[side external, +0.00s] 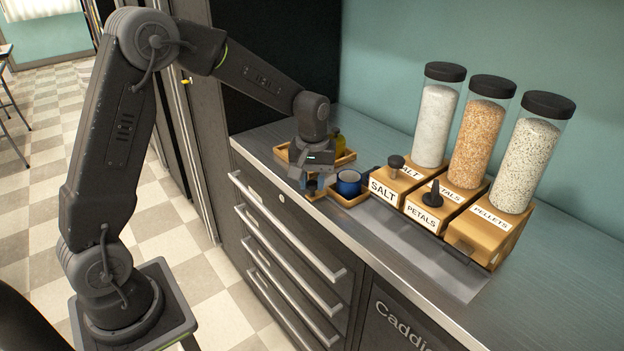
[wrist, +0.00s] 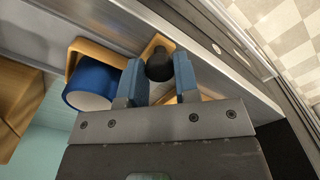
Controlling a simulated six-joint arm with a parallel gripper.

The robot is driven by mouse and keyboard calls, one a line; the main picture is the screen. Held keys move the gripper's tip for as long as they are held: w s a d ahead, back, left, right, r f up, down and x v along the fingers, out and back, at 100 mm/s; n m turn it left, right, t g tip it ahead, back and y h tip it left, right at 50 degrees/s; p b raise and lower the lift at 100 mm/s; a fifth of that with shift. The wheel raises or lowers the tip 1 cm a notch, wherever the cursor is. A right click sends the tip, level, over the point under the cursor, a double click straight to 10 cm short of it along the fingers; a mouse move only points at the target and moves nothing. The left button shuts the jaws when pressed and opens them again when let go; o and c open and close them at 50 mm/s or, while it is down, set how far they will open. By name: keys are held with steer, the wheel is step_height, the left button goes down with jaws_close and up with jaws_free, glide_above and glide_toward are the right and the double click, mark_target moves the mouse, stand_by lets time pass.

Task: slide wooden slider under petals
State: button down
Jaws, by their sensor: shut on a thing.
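My gripper (side external: 311,185) is low over the counter at the far end of the row. In the wrist view its blue fingers (wrist: 157,66) are shut around the black knob of a small wooden slider (wrist: 154,43). The slider (side external: 314,196) is partly hidden by the fingers in the side view. The petals dispenser (side external: 441,217) is the middle one of the row, a wooden base labelled PETALS under a clear jar of orange-brown grains (side external: 478,140). A black cone-shaped piece (side external: 432,194) stands on its base.
A blue cup (side external: 348,182) sits in a wooden holder (side external: 356,202) right beside my gripper. The salt (side external: 399,184) and pellets (side external: 490,233) dispensers flank petals. A wooden tray (side external: 346,157) lies behind my gripper. A metal track (side external: 410,240) runs in front of the dispensers, its front part clear.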

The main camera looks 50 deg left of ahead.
steer(key=d, duration=0.8)
steer(key=shift+d, duration=0.15)
steer(key=c, duration=0.9)
jaws_free()
steer(key=shift+o, duration=0.2)
step_height(320, 180, up, 14)
steer(key=shift+f, duration=0.1)
